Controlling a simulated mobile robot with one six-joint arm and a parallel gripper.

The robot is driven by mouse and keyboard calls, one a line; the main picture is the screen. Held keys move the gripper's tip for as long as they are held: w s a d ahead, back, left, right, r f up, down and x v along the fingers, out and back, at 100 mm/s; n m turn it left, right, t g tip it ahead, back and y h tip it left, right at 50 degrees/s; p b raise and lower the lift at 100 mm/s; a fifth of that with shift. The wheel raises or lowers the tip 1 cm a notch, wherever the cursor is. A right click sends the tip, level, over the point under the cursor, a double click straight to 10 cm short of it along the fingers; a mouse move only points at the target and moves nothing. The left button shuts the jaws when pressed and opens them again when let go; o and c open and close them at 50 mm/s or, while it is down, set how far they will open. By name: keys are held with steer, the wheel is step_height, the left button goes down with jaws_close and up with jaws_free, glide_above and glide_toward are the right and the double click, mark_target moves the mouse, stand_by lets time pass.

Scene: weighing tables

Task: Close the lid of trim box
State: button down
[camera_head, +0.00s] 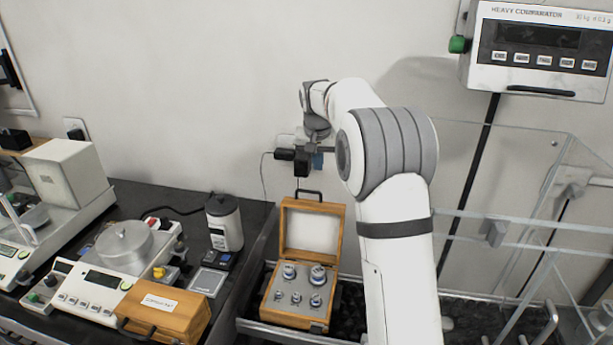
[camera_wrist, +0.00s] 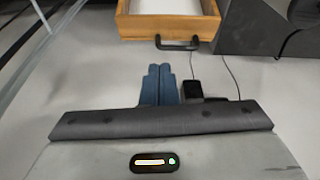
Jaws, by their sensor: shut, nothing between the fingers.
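An open wooden box (camera_head: 268,306) stands right of the dark bench in the head view, with several metal weights (camera_head: 290,271) in its grey insert. Its lid (camera_head: 313,232) stands upright at the back, with a pale lining and a dark handle (camera_head: 309,192) on its top edge. I cannot read a label on it, so I cannot tell for sure that it is the trim box. My gripper (camera_head: 318,160) is above and behind the raised lid, apart from it. In the wrist view its blue fingers (camera_wrist: 159,70) are shut and empty, just short of the lid's handle (camera_wrist: 177,42).
A clear-walled enclosure (camera_head: 500,190) is at right, under a wall display (camera_head: 540,50). The wall is close behind my gripper.

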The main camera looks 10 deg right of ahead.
steer(key=w+f+m+p, duration=0.1)
steer(key=w+f+p, duration=0.15)
steer(key=w, duration=0.75)
steer(key=p+x, duration=0.3)
steer(key=x, duration=0.8)
steer(key=shift+s+a+r+p, duration=0.1)
steer(key=shift+s+a+p, duration=0.2)
steer(key=shift+s, duration=0.55)
steer(key=shift+s+a+p, duration=0.2)
steer(key=shift+s+a, duration=0.1)
steer(key=shift+s, duration=0.55)
